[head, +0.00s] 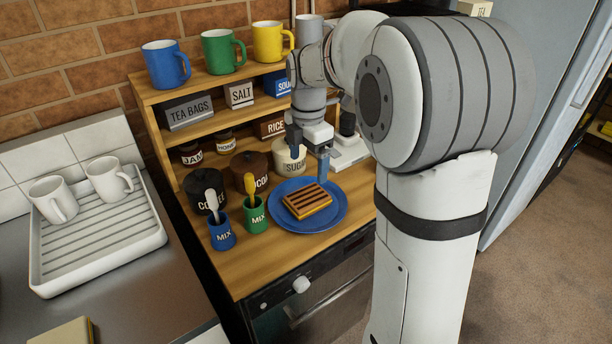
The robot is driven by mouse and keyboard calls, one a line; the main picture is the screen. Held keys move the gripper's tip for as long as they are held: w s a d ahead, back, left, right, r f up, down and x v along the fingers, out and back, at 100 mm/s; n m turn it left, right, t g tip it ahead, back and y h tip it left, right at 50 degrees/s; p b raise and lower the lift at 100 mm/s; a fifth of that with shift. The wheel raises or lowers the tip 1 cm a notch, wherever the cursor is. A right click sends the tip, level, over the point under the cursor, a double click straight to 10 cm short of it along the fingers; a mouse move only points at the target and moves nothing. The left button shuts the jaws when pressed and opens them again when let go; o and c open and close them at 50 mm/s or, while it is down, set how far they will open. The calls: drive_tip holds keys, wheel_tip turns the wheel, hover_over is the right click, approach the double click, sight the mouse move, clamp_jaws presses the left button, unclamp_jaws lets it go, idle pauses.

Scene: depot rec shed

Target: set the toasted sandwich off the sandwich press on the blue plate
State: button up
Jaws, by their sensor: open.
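The toasted sandwich (307,201), brown with dark grill stripes, lies flat on the blue plate (279,212) on the wooden counter. My gripper (308,166) is open and empty. It is above and behind the sandwich in the head view, apart from it, near the sugar jar. A white and grey appliance (350,152) stands just right of my gripper, partly hidden by my arm. I cannot tell if it is the sandwich press.
Blue (222,236) and green (255,217) MIX cups with spoons stand left of the plate. The coffee (207,196), cocoa (250,172) and sugar (289,160) jars stand behind. A shelf with mugs rises at the back. A white drying rack (100,245) is left.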

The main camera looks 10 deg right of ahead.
drive_tip(key=s+f+m+t, duration=0.2)
drive_tip(key=s+m, duration=2)
drive_tip(key=shift+d+f, duration=0.15)
drive_tip(key=shift+f, duration=0.2)
wheel_tip(320, 180, up, 4)
drive_tip(key=p, duration=0.3)
drive_tip(key=shift+f+t, duration=0.25)
drive_tip(key=shift+t, duration=0.05)
